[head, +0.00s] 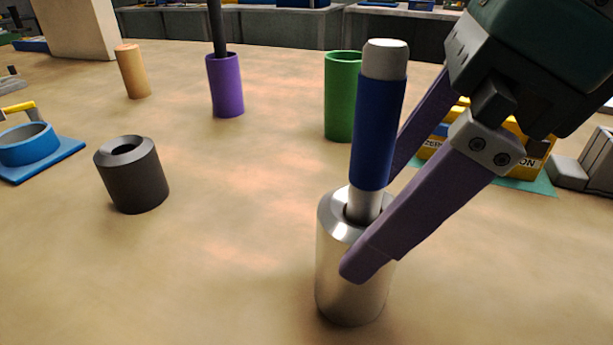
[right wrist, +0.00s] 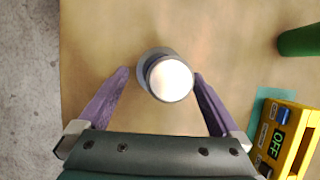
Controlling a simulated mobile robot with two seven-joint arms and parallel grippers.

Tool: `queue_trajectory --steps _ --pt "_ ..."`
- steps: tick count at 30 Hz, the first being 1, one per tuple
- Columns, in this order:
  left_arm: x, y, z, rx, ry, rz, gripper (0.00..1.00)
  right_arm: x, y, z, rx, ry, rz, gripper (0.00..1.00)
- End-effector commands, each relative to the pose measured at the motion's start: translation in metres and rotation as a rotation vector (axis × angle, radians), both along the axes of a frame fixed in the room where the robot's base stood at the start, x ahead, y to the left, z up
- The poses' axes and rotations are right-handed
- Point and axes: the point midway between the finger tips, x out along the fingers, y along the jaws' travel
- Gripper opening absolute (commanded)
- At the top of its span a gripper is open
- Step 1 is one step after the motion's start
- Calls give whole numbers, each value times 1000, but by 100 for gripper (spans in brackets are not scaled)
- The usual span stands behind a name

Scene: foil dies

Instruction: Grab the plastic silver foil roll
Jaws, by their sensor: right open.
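The silver roll (head: 350,275) is a shiny metallic cylinder standing upright at the front of the table. A blue rod with pale ends (head: 378,130) stands in its top hole. My right gripper (head: 372,222) is open, with one purple finger in front of the roll's upper part and the other partly hidden behind the rod. In the right wrist view the fingers lie on either side of the rod's pale round top (right wrist: 170,79), and a grey edge of the roll (right wrist: 146,56) shows behind it. I cannot tell whether a finger touches the roll. My left gripper is not in view.
A dark grey hollow cylinder (head: 135,180) stands to the left. Behind are a green tube (head: 341,100), a purple cylinder (head: 226,90) with a dark rod, and a tan cylinder (head: 132,72). A blue ring holder (head: 28,148) is far left; a yellow box (right wrist: 287,140) is right.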

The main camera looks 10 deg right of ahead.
Motion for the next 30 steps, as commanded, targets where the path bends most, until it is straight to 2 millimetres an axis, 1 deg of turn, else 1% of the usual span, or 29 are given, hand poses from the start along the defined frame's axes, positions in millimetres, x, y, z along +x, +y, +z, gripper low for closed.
queue_trajectory --steps 1,3,6,9,14,17,30 --pt "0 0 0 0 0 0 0 1 3 -9 1 6 0 100" --pt "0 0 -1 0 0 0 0 4 6 -20 2 5 1 100" --pt "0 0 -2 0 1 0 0 7 10 -30 2 3 0 100" --pt "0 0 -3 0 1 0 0 8 11 -34 1 1 0 100" --pt "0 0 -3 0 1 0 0 8 11 -34 1 1 0 100" --pt "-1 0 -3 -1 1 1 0 8 11 -34 1 0 0 91" --pt "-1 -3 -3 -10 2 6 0 8 11 -33 1 0 0 42"
